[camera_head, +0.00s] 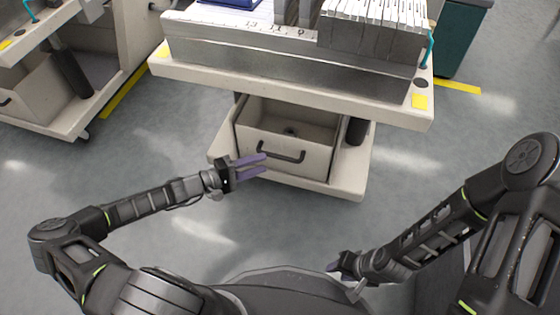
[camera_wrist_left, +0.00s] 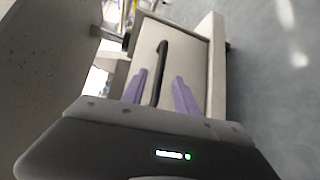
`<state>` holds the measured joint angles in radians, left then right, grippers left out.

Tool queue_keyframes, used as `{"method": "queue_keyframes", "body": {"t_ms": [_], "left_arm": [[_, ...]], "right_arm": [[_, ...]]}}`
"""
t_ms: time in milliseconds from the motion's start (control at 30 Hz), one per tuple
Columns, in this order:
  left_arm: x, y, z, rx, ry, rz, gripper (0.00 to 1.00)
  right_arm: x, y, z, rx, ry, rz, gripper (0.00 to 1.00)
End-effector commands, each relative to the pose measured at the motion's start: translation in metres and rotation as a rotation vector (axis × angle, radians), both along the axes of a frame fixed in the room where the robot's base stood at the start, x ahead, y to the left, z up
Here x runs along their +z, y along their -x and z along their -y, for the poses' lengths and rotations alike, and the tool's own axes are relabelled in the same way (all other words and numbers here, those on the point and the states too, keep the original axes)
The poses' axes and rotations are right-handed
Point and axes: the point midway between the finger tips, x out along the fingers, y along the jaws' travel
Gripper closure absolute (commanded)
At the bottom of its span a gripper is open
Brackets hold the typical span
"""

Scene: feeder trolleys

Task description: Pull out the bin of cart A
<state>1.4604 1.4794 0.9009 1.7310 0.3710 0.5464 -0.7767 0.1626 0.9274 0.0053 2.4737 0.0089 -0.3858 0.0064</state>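The cart (camera_head: 180,72) stands straight ahead, with a beige bin (camera_head: 300,160) on its lower shelf. The bin's dark handle (camera_head: 281,157) is on its front face. My left gripper (camera_head: 266,164) is open at the left end of the handle. In the left wrist view the handle (camera_wrist_left: 160,72) runs between the two purple fingers (camera_wrist_left: 160,92), with a gap on both sides. I cannot tell in depth whether the fingers reach around it. My right gripper (camera_head: 335,266) is low near my base, away from the cart; its fingers are too small to read.
The cart's upper deck carries a metal feeder rack (camera_head: 290,62) with several white feeders (camera_head: 375,25). Another cart (camera_head: 40,100) with a bin stands at the left. A teal cabinet (camera_head: 460,40) is behind at the right. The grey floor (camera_head: 200,235) before the bin is clear.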

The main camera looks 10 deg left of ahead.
Motion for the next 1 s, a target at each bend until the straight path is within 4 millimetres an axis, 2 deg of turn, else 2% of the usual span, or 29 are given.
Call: {"method": "queue_keyframes", "body": {"t_ms": [267, 700, 1000], "left_arm": [[-0.002, -0.003, 0.005, -0.002, -0.002, -0.002, 0.64], [-0.012, -0.043, 0.052, -0.004, -0.001, -0.003, 0.64], [-0.012, -0.05, 0.06, -0.003, -0.003, -0.004, 0.64]], "right_arm": [[-0.003, 0.0, 0.0, 0.0, 0.0, 0.0, 0.64], [-0.026, -0.003, -0.001, -0.004, 0.002, 0.009, 0.64], [-0.028, -0.004, -0.001, -0.005, 0.002, 0.012, 0.64]]}}
